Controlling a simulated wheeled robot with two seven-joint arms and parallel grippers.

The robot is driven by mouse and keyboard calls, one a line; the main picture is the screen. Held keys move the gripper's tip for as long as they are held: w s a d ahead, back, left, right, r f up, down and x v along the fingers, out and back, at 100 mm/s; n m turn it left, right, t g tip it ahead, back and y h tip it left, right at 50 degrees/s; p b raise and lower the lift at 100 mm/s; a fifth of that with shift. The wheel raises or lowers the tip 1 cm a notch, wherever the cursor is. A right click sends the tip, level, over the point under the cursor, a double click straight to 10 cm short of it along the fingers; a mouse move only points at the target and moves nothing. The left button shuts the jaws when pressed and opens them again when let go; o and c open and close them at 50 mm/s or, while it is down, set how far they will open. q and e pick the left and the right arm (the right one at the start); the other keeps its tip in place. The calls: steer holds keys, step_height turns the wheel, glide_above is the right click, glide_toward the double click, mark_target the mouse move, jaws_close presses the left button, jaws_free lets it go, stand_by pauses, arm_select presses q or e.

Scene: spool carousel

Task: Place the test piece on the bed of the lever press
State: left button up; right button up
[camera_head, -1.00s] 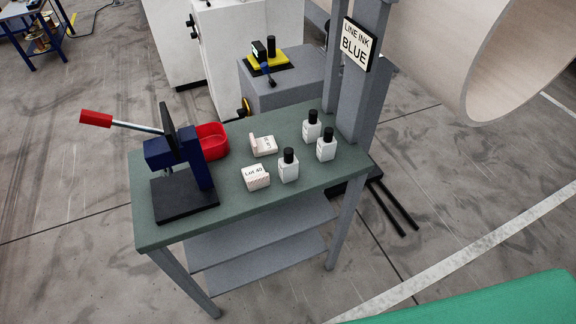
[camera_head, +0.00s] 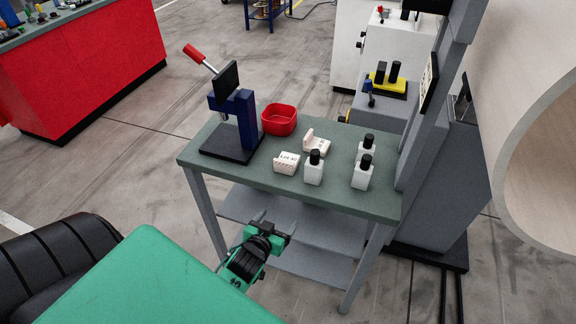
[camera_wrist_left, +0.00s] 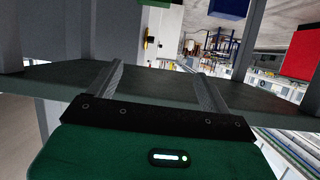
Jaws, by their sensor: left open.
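The lever press (camera_head: 240,112) is blue with a red-tipped lever and stands at the left of a green-topped table. Its bed (camera_head: 224,147) is a dark flat plate with nothing on it. Two pale blocks with printed labels lie right of the press: a front block (camera_head: 287,163) and a stepped back block (camera_head: 316,143). I cannot tell which is the test piece. My left gripper (camera_head: 277,219) is open and empty, in front of the table's front edge and lower than the top. Its spread fingers also show in the left wrist view (camera_wrist_left: 161,75). My right gripper is out of view.
Several white bottles with black caps, one of them a front bottle (camera_head: 314,170), stand right of the blocks. A grey post (camera_head: 420,120) rises at the table's right end. Grey shelves (camera_head: 300,228) lie below the tabletop.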

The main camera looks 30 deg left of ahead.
arm_select(q)
steer(key=t+y, duration=0.1)
steer(key=t, duration=0.1)
glide_toward(283, 169)
steer(key=s, duration=0.1)
steer(key=shift+n, duration=0.4)
steer(key=p+x, duration=0.1)
steer(key=x, duration=0.6)
steer(key=shift+w+r, duration=0.1)
steer(key=shift+r, duration=0.1)
steer(key=shift+w+a+f, duration=0.1)
steer(key=shift+w, duration=0.35)
steer(key=p+x, duration=0.2)
steer(key=x, duration=0.2)
steer(key=shift+w, duration=0.25)
steer(key=shift+w+f, duration=0.15)
steer(key=shift+w, duration=0.15)
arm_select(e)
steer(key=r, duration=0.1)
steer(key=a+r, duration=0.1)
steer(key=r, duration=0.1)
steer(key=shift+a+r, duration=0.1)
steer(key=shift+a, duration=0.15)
